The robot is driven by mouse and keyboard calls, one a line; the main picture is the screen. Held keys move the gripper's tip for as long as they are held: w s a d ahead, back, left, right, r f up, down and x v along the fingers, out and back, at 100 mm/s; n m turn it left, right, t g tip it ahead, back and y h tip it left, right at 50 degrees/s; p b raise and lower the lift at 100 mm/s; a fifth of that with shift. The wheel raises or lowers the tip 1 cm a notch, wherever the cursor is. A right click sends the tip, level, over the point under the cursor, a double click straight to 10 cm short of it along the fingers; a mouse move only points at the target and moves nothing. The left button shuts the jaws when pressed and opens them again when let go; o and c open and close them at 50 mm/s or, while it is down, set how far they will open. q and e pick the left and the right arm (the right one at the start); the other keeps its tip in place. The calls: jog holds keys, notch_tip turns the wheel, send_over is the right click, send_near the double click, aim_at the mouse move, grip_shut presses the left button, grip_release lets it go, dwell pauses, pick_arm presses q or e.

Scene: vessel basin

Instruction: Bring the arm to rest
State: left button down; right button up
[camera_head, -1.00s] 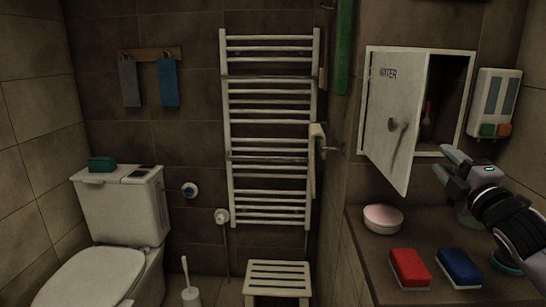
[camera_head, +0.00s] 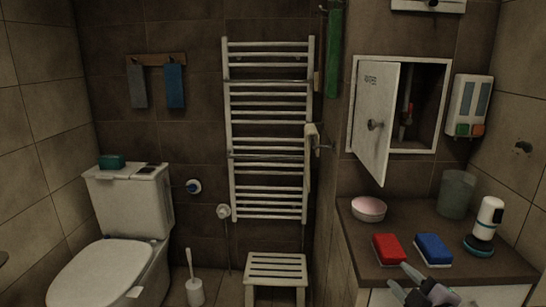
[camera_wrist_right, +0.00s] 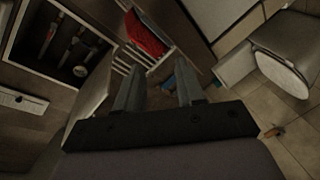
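My right gripper (camera_head: 403,281) shows at the bottom of the head view, in front of the counter's front edge and below the red and blue sponges. Its two fingers are apart with nothing between them. The right wrist view also shows the fingers (camera_wrist_right: 158,92) spread and empty. Most of the right arm is outside the head view. My left gripper is not in view.
The wall cabinet door (camera_head: 376,122) stands open above the counter (camera_head: 400,218). On the counter are a pink-white bowl (camera_head: 369,209), red sponge (camera_head: 389,249), blue sponge (camera_head: 433,249), cup (camera_head: 456,194) and white bottle (camera_head: 488,220). A stool (camera_head: 276,268) stands left.

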jog(key=s+a+f+m+g+p, duration=0.1)
jog(key=s+a+f+m+g, duration=0.1)
jog(key=s+f, duration=0.4)
jog(key=s+a+f+m+g+p, duration=0.1)
jog(key=s+f+m, duration=0.4)
jog(key=s, duration=0.6)
jog(key=s+a+f+m+g+p, duration=0.1)
jog(key=s+a+f+m+g, duration=0.1)
jog(key=s+f, duration=0.5)
jog(key=shift+s+a+m+g+h, duration=0.3)
jog(key=shift+s+a+m+g, duration=0.1)
jog(key=shift+s+a+m, duration=0.55)
jog(key=shift+w, duration=0.1)
